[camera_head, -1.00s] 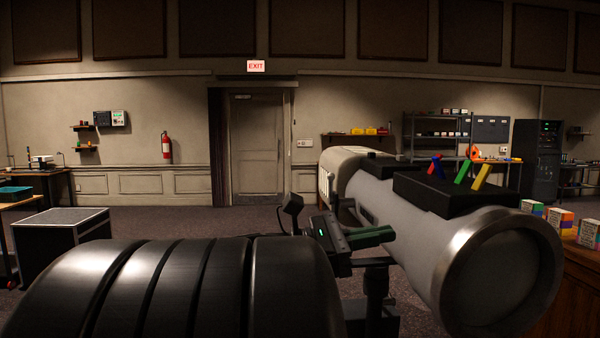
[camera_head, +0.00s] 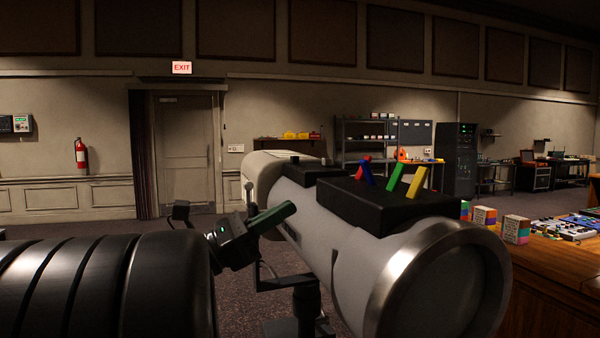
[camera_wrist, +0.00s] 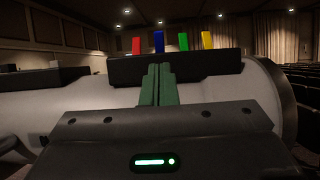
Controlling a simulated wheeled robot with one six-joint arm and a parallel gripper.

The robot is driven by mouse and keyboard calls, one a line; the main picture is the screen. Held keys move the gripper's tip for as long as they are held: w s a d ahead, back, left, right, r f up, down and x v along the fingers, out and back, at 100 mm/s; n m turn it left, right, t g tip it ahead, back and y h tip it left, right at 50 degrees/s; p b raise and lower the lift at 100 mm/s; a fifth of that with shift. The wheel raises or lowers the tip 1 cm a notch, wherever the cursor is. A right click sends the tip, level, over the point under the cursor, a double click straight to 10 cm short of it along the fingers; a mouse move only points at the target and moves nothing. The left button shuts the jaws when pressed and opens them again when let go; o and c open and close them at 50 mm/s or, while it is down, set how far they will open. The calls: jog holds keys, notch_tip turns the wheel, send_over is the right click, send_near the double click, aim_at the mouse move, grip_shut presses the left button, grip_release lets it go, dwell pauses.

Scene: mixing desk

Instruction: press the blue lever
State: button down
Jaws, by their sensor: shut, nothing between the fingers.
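The blue lever (camera_head: 368,172) stands in a row with a red lever (camera_head: 363,162), a green lever (camera_head: 394,178) and a yellow lever (camera_head: 415,183) on a black box (camera_head: 375,207). The box sits on top of a large pale cylinder (camera_head: 330,235). The wrist view shows the blue lever (camera_wrist: 159,42) upright, second from left, almost in line with my fingertips. My gripper (camera_head: 292,208) has green fingers that are closed together and empty. It is tilted upward, left of and below the levers in the head view. In the wrist view my gripper (camera_wrist: 159,67) overlaps the box front; contact is unclear.
The red lever (camera_wrist: 136,46) and green lever (camera_wrist: 184,42) stand close on either side of the blue one. A wooden desk (camera_head: 570,268) at right carries small boxes (camera_head: 517,230) and panels. A door (camera_head: 187,150) and shelving (camera_head: 365,140) are far behind.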

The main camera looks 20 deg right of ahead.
aim_at(363, 164)
jog(key=shift+d, duration=0.1)
jog(key=p+x, duration=0.3)
jog(key=x, duration=1.1)
jog(key=shift+p, duration=0.35)
